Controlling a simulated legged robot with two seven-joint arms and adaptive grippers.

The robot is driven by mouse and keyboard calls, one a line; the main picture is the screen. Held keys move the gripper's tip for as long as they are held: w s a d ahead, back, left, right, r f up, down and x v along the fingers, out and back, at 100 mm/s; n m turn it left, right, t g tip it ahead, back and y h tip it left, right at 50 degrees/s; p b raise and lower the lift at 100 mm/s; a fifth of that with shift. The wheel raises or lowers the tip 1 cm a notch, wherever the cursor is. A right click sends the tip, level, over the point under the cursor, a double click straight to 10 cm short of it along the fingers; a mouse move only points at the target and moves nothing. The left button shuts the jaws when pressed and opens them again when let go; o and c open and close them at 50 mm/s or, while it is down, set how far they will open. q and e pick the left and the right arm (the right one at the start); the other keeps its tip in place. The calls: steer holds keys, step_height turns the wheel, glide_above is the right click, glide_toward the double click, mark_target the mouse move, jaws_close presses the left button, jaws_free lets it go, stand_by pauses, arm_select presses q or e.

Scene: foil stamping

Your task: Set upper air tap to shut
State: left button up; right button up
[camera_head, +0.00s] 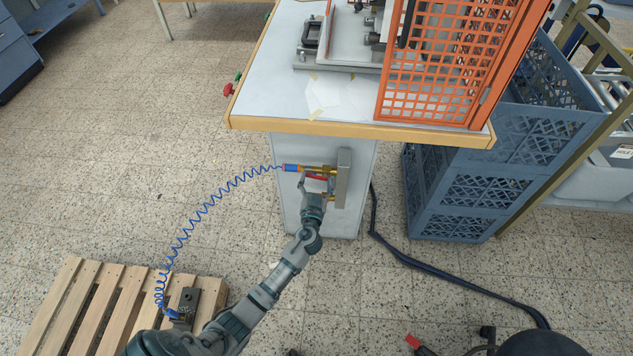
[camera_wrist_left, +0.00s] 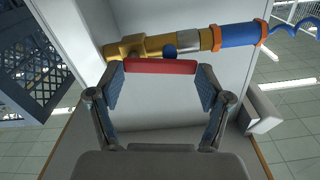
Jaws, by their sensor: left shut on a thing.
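The upper air tap (camera_head: 322,168) is a brass valve on a grey upright block on the cabinet's front. Its brass body also shows in the left wrist view (camera_wrist_left: 135,48). Its red lever (camera_wrist_left: 160,66) lies roughly along the brass body there. My left gripper (camera_head: 314,181) is at the tap, its fingers (camera_wrist_left: 160,90) at either end of the red lever and shut on it. A blue fitting with orange ends (camera_wrist_left: 238,34) joins the tap to a coiled blue hose. Some brass of a lower tap (camera_head: 331,198) shows just below, mostly hidden by my gripper. My right gripper is not in view.
The tabletop (camera_head: 270,75) overhangs the tap, with an orange mesh guard (camera_head: 440,60) on it. The blue hose (camera_head: 205,207) hangs down to a pallet (camera_head: 75,310) at left. Blue crates (camera_head: 465,190) and a dark floor cable (camera_head: 430,270) are at right.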

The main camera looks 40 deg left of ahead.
mark_target(325, 178)
arm_select(q)
steer(key=m, duration=0.2)
steer(key=d+r+m, duration=0.1)
steer(key=m, duration=0.4)
steer(key=shift+w+d+r+p, duration=0.15)
steer(key=shift+w+r+p, duration=0.1)
steer(key=shift+w+p, duration=0.15)
steer(key=m, duration=0.3)
steer(key=d+m, duration=0.1)
steer(key=shift+w+r+m+p, duration=0.15)
steer(key=shift+w+m+p, duration=0.15)
steer(key=shift+m+p, duration=0.1)
steer(key=m, duration=0.1)
steer(key=d+m, duration=0.1)
steer(key=m, duration=0.1)
steer(key=shift+w+m+p, duration=0.2)
steer(key=shift+m+p, duration=0.1)
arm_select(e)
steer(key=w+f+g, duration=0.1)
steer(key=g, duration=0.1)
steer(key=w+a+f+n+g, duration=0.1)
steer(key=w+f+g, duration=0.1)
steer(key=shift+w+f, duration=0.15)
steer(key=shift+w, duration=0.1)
arm_select(q)
steer(key=shift+d+f, duration=0.1)
steer(key=shift+f, duration=0.15)
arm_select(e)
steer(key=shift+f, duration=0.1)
